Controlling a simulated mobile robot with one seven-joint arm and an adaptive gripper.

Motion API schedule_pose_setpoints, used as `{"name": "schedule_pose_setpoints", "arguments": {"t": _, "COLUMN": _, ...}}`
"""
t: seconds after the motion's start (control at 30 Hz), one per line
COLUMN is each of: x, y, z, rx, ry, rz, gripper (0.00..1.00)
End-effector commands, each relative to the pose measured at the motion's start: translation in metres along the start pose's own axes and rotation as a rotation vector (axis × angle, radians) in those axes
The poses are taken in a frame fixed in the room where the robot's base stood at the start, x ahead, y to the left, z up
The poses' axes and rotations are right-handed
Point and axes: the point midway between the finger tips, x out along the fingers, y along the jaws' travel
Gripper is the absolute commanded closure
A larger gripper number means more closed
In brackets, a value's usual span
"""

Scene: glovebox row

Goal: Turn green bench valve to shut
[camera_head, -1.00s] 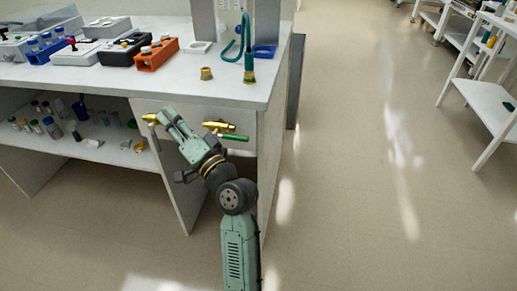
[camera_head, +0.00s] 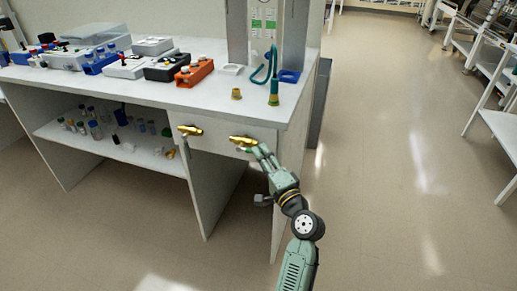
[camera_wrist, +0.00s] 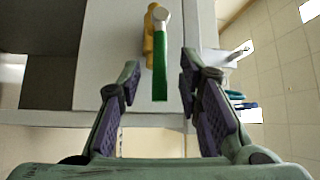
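The green bench valve has a brass-yellow body (camera_head: 243,140) on the white front panel of the bench, the right one of two. In the wrist view its body (camera_wrist: 149,38) is at the top and its long green lever (camera_wrist: 160,72) points toward my palm. My gripper (camera_wrist: 159,72) is open, with one dark-padded finger on each side of the lever and a visible gap to both. In the head view my gripper (camera_head: 259,150) is just below and right of the valve body and hides most of the lever.
A second brass valve (camera_head: 190,130) sits to the left on the same panel. The bench top (camera_head: 205,93) carries a brass fitting (camera_head: 236,94), a teal hose (camera_head: 273,88) and an orange box (camera_head: 194,72). Open floor (camera_head: 385,180) lies to the right.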

Motion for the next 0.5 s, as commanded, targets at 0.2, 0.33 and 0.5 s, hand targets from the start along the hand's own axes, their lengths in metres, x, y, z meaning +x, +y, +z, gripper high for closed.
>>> {"name": "schedule_pose_setpoints", "arguments": {"t": 0.2, "x": 0.024, "y": -0.001, "z": 0.0, "rx": 0.001, "ry": -0.001, "rz": 0.0, "gripper": 0.68}}
{"name": "schedule_pose_setpoints", "arguments": {"t": 0.33, "x": 0.028, "y": 0.0, "z": 0.001, "rx": 0.0, "ry": -0.001, "rz": 0.0, "gripper": 0.68}}
{"name": "schedule_pose_setpoints", "arguments": {"t": 0.5, "x": 0.027, "y": 0.0, "z": 0.001, "rx": -0.001, "ry": -0.001, "rz": 0.0, "gripper": 0.68}}
